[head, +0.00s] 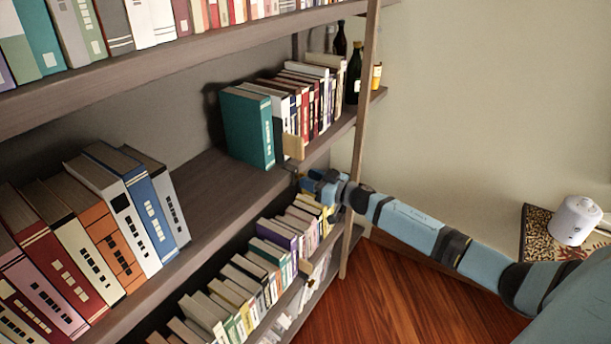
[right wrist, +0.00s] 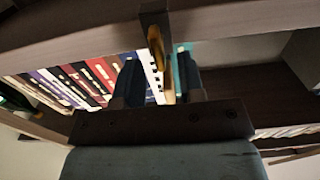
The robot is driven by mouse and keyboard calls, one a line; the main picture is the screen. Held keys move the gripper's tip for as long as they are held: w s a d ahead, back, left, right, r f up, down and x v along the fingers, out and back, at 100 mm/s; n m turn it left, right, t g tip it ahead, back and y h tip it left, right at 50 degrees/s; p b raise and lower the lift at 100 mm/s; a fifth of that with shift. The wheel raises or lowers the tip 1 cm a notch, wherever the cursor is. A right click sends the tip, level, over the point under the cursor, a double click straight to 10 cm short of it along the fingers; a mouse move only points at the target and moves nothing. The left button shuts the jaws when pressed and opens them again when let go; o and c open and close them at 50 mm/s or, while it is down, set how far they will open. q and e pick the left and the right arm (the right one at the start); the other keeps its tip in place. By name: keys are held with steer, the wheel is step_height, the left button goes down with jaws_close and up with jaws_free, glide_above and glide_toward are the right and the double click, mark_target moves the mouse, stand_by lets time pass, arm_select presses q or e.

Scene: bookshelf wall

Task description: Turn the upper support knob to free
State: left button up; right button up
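A pale wooden block, which looks like the upper support knob (head: 293,146), sits at the front edge of the middle shelf below the upright books. My right gripper (head: 312,184) is just below that shelf edge, beside the right post. In the right wrist view its two blue fingers (right wrist: 159,80) point up toward the shelf and stand apart. A thin tan wooden piece (right wrist: 156,47), apparently the knob, hangs from a dark bracket and reaches between the fingers. Gaps show beside it; whether either finger touches it cannot be told. My left gripper is out of view.
A similar wooden block (head: 307,268) is on the lower shelf edge. The right shelf post (head: 361,130) stands close to my right arm. Books fill the shelves, with dark bottles (head: 354,72) at the far end. The floor (head: 410,300) below my arm is clear.

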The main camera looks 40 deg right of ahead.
steer(key=shift+x, duration=0.95)
jaws_close()
